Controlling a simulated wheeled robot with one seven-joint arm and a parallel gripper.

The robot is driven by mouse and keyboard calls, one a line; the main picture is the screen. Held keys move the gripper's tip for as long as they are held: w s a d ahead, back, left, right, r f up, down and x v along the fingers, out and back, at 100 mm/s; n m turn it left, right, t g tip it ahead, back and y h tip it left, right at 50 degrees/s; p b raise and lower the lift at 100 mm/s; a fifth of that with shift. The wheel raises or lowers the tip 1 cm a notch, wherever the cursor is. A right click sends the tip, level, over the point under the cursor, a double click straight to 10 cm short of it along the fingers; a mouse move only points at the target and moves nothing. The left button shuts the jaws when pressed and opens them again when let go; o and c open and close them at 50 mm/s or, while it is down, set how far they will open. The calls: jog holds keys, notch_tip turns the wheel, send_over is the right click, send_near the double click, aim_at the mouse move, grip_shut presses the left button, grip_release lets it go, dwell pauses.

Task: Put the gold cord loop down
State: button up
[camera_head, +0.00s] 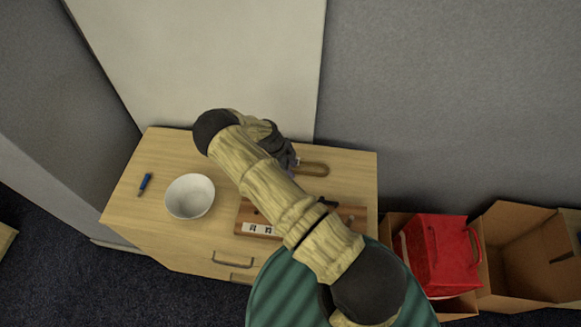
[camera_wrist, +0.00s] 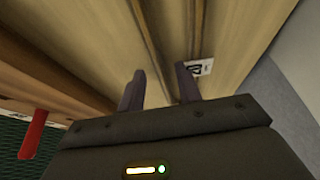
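The gold cord loop (camera_head: 314,168) shows in the head view as a narrow tan oval toward the back right of the wooden table top (camera_head: 345,180). Its left end meets my gripper (camera_head: 292,161). I cannot tell whether the loop lies on the table or is held just above it. In the wrist view the two dark fingers of my gripper (camera_wrist: 160,80) stand apart. The loop is not clearly made out there, so I cannot tell whether it is between them. A small white marked label (camera_wrist: 200,68) shows beside the right finger.
A white bowl (camera_head: 190,196) and a blue tool (camera_head: 145,184) are on the left. A brown board with white marked tiles (camera_head: 260,229) lies partly under my arm. A red box (camera_head: 437,252) and open cardboard boxes (camera_head: 522,250) stand right of the table. A wall rises behind.

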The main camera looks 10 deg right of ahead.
jog(key=b+v, duration=0.3)
jog(key=v, duration=0.9)
dwell(0.5)
jog(key=s+d+r+n+t+y, duration=0.2)
jog(key=s+r+n, duration=0.8)
jog(key=s+n, duration=0.1)
jog(key=s+d+r+n+t+y, duration=0.2)
jog(key=s+r+n, duration=0.8)
jog(key=r+n, duration=0.1)
jog(key=shift+s+n, duration=0.3)
jog(key=shift+s, duration=0.1)
